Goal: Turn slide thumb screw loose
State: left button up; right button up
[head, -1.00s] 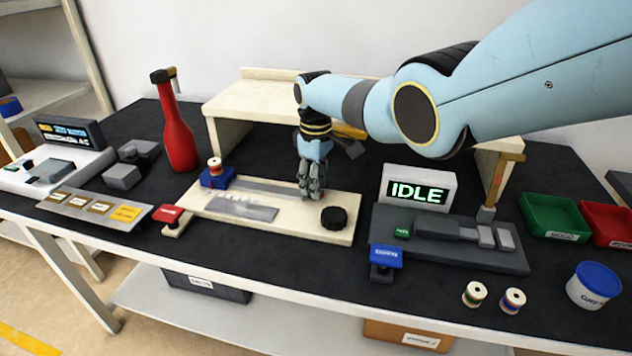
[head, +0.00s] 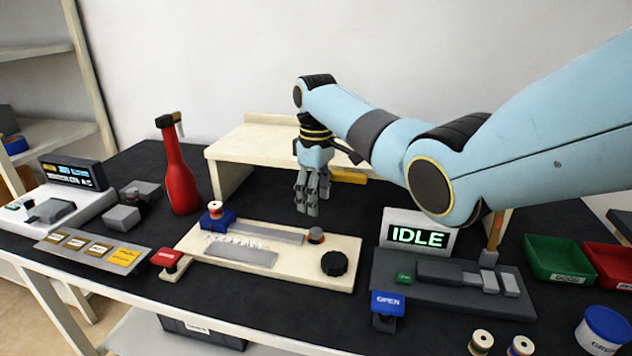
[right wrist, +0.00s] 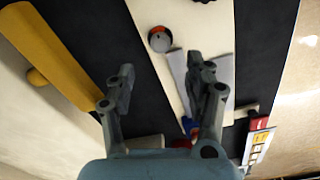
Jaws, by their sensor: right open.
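A cream fixture board (head: 200,237) lies on the black bench mat with a metal slide strip (head: 265,230) along it. A small round grey and orange knob (head: 316,235) stands at the strip's right end; it also shows in the right wrist view (right wrist: 159,40). A larger black ridged knob (head: 335,263) sits at the board's right front. I cannot tell for sure which is the thumb screw. My right gripper (head: 308,206) hangs above and behind the small knob, open and empty, fingers apart in the right wrist view (right wrist: 160,86). My left gripper is not in view.
A cream raised shelf (head: 260,145) stands behind the board. A red bottle (head: 180,180) is at the left, a grey fixture (head: 450,285) with an IDLE display (head: 416,236) at the right. Green (head: 558,255) and red (head: 607,262) bins lie further right.

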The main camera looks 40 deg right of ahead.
notch_tip(320, 180, up, 4)
jog(key=shift+f, duration=0.1)
dwell(0.6)
